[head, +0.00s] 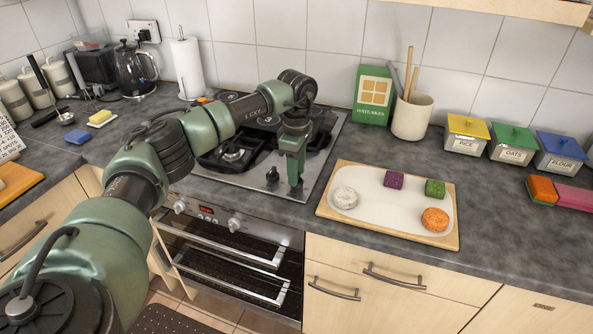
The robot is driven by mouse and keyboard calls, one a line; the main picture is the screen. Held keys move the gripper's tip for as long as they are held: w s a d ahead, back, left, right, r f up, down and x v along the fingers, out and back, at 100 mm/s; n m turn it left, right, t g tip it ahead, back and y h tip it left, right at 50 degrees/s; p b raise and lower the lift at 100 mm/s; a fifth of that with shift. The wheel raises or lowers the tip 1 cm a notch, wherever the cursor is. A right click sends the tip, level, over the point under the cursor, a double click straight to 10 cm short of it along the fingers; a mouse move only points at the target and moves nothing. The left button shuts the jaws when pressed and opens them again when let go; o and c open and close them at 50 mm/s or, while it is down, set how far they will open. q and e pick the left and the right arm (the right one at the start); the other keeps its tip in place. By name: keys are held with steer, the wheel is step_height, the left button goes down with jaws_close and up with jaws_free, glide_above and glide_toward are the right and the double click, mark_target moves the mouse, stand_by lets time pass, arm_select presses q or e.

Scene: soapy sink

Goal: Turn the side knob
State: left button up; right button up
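My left arm reaches in from the left, over the worktop to the gas hob (325,165). My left gripper (294,186) points down over the hob's front right part, close to its surface. Its fingers show edge-on, so I cannot tell whether they are open or shut, or touching anything. A small dark hob knob (272,174) stands just left of the gripper, apart from it. The oven front below carries a left knob (180,207) and a right knob (234,224). Any knob under the fingers is hidden. My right gripper is out of view.
A wooden tray (325,205) with soap-like pieces lies right of the hob. A green box (372,95) and a utensil pot (412,117) stand behind it. A kettle (134,70) and paper roll (187,68) stand at the back left. The right front worktop is clear.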

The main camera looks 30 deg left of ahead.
arm_select(q)
steer(key=shift+o, duration=0.9)
step_height(320, 180, up, 8)
steer(key=shift+f+b, duration=0.1)
steer(key=shift+b, duration=0.65)
